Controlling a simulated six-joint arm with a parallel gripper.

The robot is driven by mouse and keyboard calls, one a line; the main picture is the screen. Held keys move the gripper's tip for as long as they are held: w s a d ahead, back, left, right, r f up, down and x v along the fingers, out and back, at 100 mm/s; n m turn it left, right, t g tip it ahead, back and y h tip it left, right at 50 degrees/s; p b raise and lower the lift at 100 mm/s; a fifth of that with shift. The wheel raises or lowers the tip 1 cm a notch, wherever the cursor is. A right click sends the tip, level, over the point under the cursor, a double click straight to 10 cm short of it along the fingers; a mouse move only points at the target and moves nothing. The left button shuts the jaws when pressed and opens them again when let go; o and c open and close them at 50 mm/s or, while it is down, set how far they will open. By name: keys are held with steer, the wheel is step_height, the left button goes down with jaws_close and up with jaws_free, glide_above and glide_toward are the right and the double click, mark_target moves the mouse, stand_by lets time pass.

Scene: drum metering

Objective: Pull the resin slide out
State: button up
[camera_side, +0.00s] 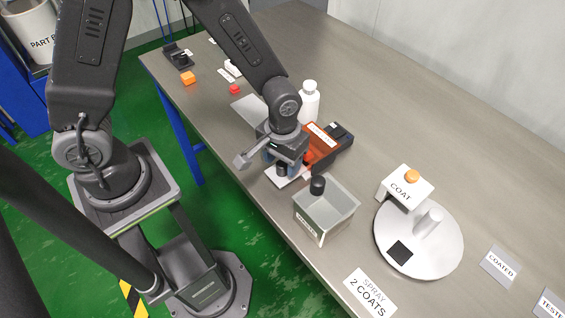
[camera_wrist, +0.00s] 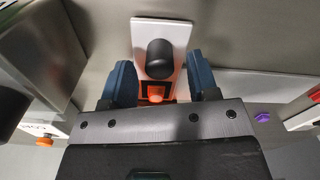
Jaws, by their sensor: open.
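The slide shows as a white plate (camera_wrist: 158,28) with a black rounded knob (camera_wrist: 160,58) in the wrist view. In the side view the plate (camera_side: 281,181) lies low at the front of the work, under my gripper, with the knob (camera_side: 282,170) partly hidden. I cannot read a resin label on it. My gripper (camera_wrist: 161,76) is open, its blue fingers on either side of the knob with gaps showing. In the side view my gripper (camera_side: 284,163) is low over the plate. An orange part (camera_wrist: 155,92) shows between the fingers, behind the knob.
A grey open box (camera_side: 327,211) with a black knob (camera_side: 317,184) stands close to the right. An orange and black device (camera_side: 326,141) and a white bottle (camera_side: 309,102) stand behind. A round white COAT stand (camera_side: 434,262) is further right.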

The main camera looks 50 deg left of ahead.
steer(key=shift+f, duration=0.9)
steer(key=shift+c, duration=0.2)
jaws_close()
